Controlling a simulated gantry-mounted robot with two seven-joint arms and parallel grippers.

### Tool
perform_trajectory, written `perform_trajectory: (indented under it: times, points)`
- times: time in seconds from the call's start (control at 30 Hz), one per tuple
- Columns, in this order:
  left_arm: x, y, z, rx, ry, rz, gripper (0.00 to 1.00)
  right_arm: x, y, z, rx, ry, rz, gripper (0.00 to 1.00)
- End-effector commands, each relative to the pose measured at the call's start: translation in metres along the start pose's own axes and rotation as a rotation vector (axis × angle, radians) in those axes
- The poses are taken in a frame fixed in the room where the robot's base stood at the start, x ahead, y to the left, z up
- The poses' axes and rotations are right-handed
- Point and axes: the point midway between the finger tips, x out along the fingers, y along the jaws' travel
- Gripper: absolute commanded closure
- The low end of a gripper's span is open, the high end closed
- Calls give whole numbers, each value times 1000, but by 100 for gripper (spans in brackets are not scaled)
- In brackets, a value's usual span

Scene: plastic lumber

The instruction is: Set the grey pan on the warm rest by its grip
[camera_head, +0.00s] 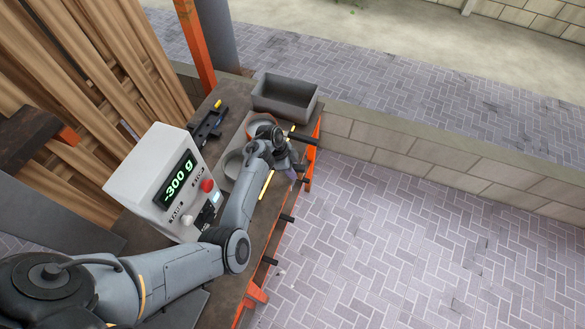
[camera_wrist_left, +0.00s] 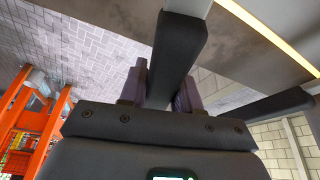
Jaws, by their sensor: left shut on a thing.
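My left gripper (camera_head: 292,174) is over the right edge of the workbench, seen past my arm. In the left wrist view its purple fingers (camera_wrist_left: 162,85) are shut on a dark, square-sided bar (camera_wrist_left: 180,45), which looks like a pan grip. The pan body is not clear in that view. My right gripper is out of view.
A white scale box (camera_head: 155,180) reading -300 g stands left of my arm. A grey open bin (camera_head: 285,95) is at the bench's far end, with a black tool (camera_head: 208,125) near it. Several dark bars jut from the bench's orange right edge. Paved floor right of it is clear.

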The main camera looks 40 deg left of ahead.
Motion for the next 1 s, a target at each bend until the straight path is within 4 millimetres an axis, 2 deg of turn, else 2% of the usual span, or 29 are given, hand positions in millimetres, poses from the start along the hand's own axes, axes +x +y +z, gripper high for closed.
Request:
perform_trajectory:
  times: [0.27,0.3,0.47,0.8,1.0]
  points:
    - [0,-1,0,0,0,-2,100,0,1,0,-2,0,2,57]
    - [0,-1,0,0,0,-1,63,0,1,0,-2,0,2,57]
    - [0,0,0,0,0,-1,39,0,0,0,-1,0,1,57]
    - [-1,0,0,-1,0,1,38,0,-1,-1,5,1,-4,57]
    - [-20,0,0,-1,1,-2,38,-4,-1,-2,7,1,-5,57]
